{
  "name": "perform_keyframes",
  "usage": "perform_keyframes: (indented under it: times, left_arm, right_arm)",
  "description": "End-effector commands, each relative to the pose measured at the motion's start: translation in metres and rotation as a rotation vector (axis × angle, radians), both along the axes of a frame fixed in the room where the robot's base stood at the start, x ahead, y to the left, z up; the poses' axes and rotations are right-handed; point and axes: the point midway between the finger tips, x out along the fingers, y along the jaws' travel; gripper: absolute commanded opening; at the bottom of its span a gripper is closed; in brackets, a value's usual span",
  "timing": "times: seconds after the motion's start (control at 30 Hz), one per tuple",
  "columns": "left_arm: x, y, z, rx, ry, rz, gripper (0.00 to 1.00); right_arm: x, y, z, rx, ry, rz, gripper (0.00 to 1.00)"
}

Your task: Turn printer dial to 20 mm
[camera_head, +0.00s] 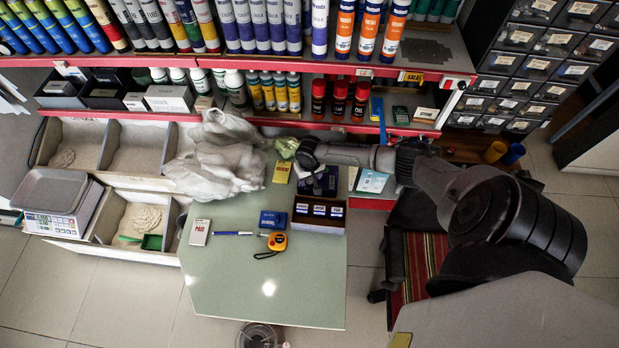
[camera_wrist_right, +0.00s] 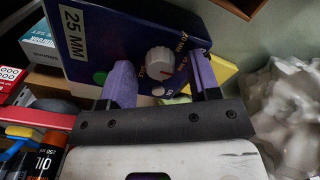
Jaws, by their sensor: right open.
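The printer is a dark blue box (camera_wrist_right: 105,35) in the right wrist view, with a "25 MM" label (camera_wrist_right: 74,33) and a green button (camera_wrist_right: 99,77). Its white round dial (camera_wrist_right: 159,61) sits on the front face among small yellow markings, too small to read surely. My right gripper (camera_wrist_right: 160,68) is open, its purple-padded fingers on either side of the dial; I cannot tell whether they touch it. In the head view my right gripper (camera_head: 308,154) is above the dark blue printer (camera_head: 325,181), which it partly hides. My left gripper is out of view.
A crumpled whitish bag (camera_head: 215,160) lies left of the gripper. The green table (camera_head: 260,285) holds a box of small packs (camera_head: 318,215), an orange tape measure (camera_head: 277,241) and a pen (camera_head: 232,233). Shelves of tubes and cans stand behind; the table's front is clear.

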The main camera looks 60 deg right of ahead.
Motion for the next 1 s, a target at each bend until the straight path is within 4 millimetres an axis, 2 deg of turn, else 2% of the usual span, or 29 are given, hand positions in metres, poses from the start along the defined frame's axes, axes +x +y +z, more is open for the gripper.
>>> perform_keyframes:
  times: [0.37, 0.9, 1.0]
  left_arm:
    - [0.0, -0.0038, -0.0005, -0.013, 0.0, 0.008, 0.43]
    - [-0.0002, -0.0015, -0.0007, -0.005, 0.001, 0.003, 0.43]
    - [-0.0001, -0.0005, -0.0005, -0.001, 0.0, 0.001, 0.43]
  right_arm:
    - [0.0002, 0.0002, -0.0037, 0.0, 0.0, 0.001, 0.56]
    - [0.0, 0.0001, -0.0036, 0.0, 0.0, 0.0, 0.07]
    - [0.0, 0.0001, -0.0035, 0.0, 0.0, 0.003, 0.07]
